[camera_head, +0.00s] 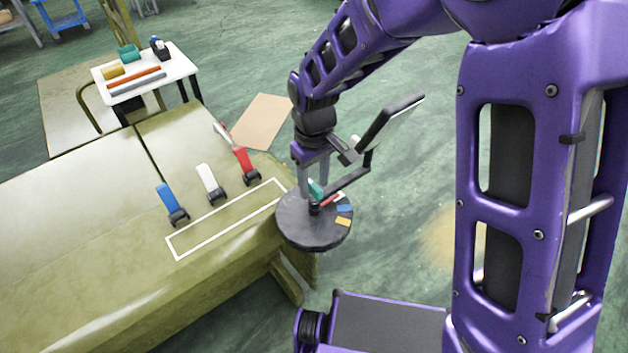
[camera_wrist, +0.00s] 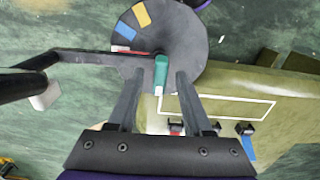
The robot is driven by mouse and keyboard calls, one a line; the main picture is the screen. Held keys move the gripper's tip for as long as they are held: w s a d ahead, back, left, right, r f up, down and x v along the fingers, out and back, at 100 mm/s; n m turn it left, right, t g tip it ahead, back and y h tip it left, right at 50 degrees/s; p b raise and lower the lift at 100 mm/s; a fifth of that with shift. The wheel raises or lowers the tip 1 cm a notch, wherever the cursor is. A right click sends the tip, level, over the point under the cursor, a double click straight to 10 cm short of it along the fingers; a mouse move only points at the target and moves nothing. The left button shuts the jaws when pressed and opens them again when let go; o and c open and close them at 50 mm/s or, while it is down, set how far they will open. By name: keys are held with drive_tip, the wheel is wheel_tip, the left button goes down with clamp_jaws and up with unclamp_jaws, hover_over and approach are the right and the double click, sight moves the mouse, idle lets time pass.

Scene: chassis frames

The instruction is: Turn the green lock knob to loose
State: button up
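The green lock knob (camera_head: 315,189) stands on a dark round disc (camera_head: 300,232) at the corner of the bench. In the wrist view the knob (camera_wrist: 161,72) is a green bar with a white end towards my gripper. The disc (camera_wrist: 190,40) carries red, blue and orange marks. My gripper (camera_head: 314,194) points down at the knob. In the wrist view its fingers (camera_wrist: 160,76) are apart, one on each side of the knob, with a gap visible on both sides. The fingers partly hide the knob in the head view.
Blue (camera_head: 166,196), white (camera_head: 206,178) and red (camera_head: 242,160) levers stand on the olive bench (camera_head: 80,230), beside a white outlined rectangle. A brown board (camera_head: 262,121) lies behind. A small white table (camera_head: 180,66) with several items stands at the back left.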

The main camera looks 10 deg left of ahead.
sight(314, 185)
wheel_tip(314, 185, up, 17)
drive_tip(key=p, duration=0.2)
drive_tip(key=shift+r, duration=0.2)
idle(0.5)
